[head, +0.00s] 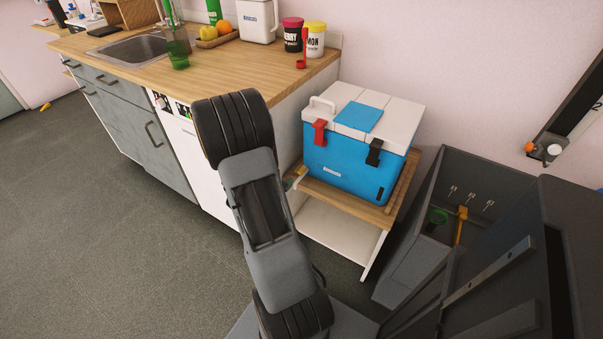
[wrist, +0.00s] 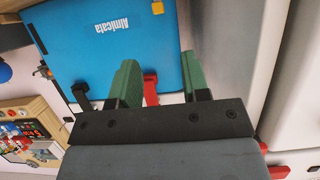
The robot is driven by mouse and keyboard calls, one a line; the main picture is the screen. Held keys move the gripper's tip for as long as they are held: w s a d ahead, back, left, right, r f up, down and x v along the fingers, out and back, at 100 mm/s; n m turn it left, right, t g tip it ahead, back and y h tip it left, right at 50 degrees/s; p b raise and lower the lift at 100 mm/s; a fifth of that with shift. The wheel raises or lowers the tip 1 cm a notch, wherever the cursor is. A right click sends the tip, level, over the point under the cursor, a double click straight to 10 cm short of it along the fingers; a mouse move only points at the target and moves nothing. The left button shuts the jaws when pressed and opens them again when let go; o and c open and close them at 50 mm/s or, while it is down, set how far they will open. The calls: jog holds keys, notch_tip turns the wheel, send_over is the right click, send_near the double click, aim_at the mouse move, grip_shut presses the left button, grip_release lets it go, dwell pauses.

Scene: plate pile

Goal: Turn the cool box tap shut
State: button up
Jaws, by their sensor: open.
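The blue cool box (head: 345,172) with a white lid stands on a low wooden stand; its front fills the upper wrist view (wrist: 95,55). A small yellow tap (wrist: 158,7) shows at the top edge of the wrist view, low on the box front; in the head view a yellow bit (head: 302,171) at the box's lower left looks like it. Whether it is turned open or shut is unclear. My gripper (wrist: 160,70) is open and empty, its green fingers pointing toward the box, apart from the tap. The head view mostly hides it behind my arm.
A red latch (head: 319,132) and a black latch (head: 374,152) hang on the box front. The wooden stand (head: 345,204) is beside the kitchen counter (head: 110,57). A dark grey bin (head: 409,265) stands right of it. Open floor lies at left.

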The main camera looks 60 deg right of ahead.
aim_at(303, 168)
jog(key=b+x, duration=0.2)
jog(key=x, duration=1.1)
jog(key=shift+s+r+b, duration=0.1)
jog(key=shift+b, duration=0.2)
jog(key=shift+c, duration=0.2)
grip_shut()
